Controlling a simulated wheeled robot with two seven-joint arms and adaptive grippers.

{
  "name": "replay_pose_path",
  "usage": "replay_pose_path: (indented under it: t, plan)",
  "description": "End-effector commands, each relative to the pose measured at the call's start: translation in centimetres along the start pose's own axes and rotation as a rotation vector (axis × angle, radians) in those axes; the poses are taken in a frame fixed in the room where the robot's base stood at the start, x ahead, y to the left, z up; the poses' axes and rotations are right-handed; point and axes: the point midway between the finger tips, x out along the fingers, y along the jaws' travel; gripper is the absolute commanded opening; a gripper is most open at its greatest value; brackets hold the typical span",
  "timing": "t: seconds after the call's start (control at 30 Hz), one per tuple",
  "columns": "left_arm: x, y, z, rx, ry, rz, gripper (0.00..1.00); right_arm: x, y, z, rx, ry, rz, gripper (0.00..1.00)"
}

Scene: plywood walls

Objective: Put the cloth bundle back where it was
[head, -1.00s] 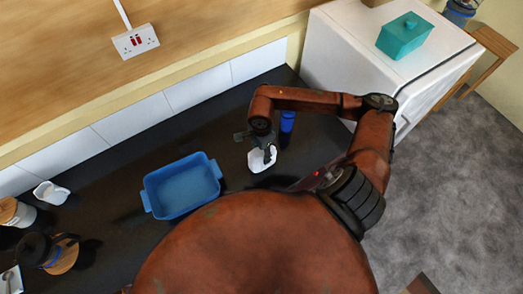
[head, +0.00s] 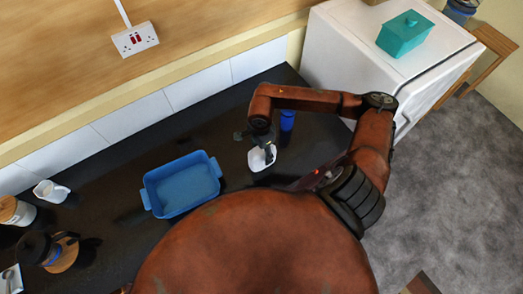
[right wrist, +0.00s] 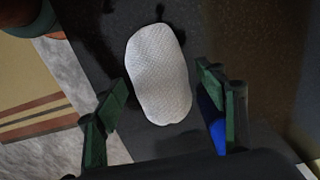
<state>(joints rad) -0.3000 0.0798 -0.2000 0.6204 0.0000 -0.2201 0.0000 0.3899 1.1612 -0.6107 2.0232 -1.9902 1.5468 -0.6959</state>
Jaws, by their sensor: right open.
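The cloth bundle (head: 259,161) is a white, rounded, textured bundle lying on the dark worktop in the head view. In the right wrist view the cloth bundle (right wrist: 160,80) lies between and ahead of the fingers, with dark surface visible on both sides of it. My right gripper (head: 256,139) is over the bundle in the head view, and its fingers partly cover it. In the right wrist view the gripper (right wrist: 160,90) is open, with green-and-black fingers spread wider than the bundle. My left gripper is out of view.
A blue cylinder (head: 287,121) stands close beside the right gripper. A blue tray (head: 181,187) sits to the left, with a white jug (head: 51,192) and a coffee press (head: 37,249) farther left. A white appliance (head: 350,50) carries a teal box (head: 404,34). Worktop is clear between tray and bundle.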

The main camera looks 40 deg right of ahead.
Motion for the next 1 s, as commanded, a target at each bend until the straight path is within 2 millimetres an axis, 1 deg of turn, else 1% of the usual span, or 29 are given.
replay_pose_path:
  t: [0.07, 0.17, 0.4, 0.5, 0.6, 0.7, 0.8, 1.0]
  plan:
    - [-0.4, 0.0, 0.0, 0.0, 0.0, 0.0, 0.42, -0.5, -0.1, 0.0, 0.0, 0.0, -0.001, 0.65]
    - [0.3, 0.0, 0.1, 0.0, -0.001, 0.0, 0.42, -1.8, -0.2, 0.0, -0.001, 0.0, -0.006, 0.65]
    - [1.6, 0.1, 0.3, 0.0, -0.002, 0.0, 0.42, -6.9, -0.2, -0.1, -0.001, 0.002, -0.006, 0.65]
    - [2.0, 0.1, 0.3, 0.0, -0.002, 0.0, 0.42, -8.9, -0.2, 0.0, 0.0, 0.0, -0.005, 0.65]
    - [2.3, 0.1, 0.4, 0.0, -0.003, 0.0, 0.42, -10.4, -0.1, 0.0, 0.0, 0.001, -0.004, 0.65]
    - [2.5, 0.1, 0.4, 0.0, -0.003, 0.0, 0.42, -11.5, -0.1, 0.0, 0.0, 0.0, -0.002, 0.65]
    - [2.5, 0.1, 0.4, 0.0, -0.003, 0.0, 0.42, -12.1, 0.0, 0.0, 0.0, 0.0, -0.001, 0.65]
    - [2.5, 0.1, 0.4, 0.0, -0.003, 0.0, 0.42, -12.3, 0.0, 0.0, 0.0, 0.0, 0.0, 0.65]
